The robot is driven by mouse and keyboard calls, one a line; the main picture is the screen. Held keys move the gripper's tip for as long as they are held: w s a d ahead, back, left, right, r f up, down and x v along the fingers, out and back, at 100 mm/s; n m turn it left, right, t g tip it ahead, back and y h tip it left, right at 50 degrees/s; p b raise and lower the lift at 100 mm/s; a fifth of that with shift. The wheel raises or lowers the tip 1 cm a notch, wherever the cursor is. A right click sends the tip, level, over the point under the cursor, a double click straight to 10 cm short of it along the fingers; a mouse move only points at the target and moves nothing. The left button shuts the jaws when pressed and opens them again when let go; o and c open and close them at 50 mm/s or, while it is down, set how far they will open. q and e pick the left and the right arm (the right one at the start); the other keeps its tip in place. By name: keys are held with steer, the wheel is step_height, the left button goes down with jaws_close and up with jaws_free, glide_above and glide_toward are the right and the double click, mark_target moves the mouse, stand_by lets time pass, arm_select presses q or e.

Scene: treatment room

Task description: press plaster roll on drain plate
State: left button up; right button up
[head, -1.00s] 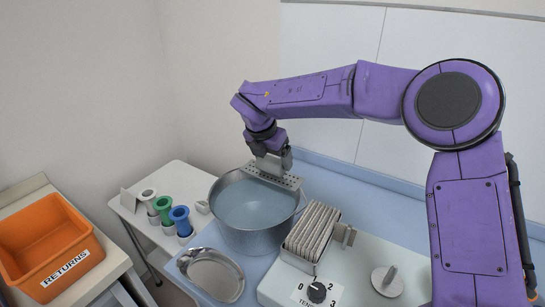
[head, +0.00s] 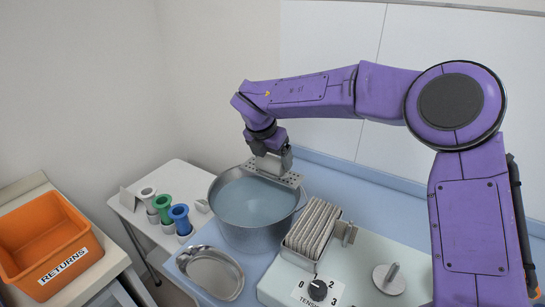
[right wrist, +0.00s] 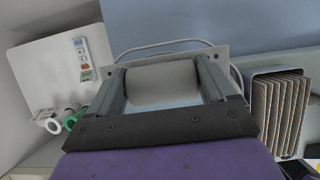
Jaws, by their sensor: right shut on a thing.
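My right gripper (head: 275,152) is over the right rim of the water bucket (head: 222,226), pointing down. It is shut on the plaster roll (right wrist: 160,85), a pale grey-white cylinder lying crosswise between the two fingers in the right wrist view. The drain plate (head: 291,181) is a perforated grey metal strip at the bucket's rim, directly under the gripper. Its edge shows around the fingers in the right wrist view (right wrist: 221,52). The roll appears at or very near the plate; the contact itself is hidden. My left gripper is out of view.
A kidney dish (head: 212,272) lies in front of the bucket. A rack of grey-beige strips (head: 313,227) stands to its right, near a tension dial (head: 318,290). White, green and blue rolls (head: 180,216) stand left. An orange returns bin (head: 45,245) is far left.

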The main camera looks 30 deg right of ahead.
steer(key=shift+s+f, duration=0.15)
steer(key=shift+f, duration=0.15)
step_height(320, 180, up, 7)
steer(key=p, duration=0.5)
steer(key=shift+r, duration=0.2)
steer(key=shift+f, duration=0.1)
stand_by(0.4)
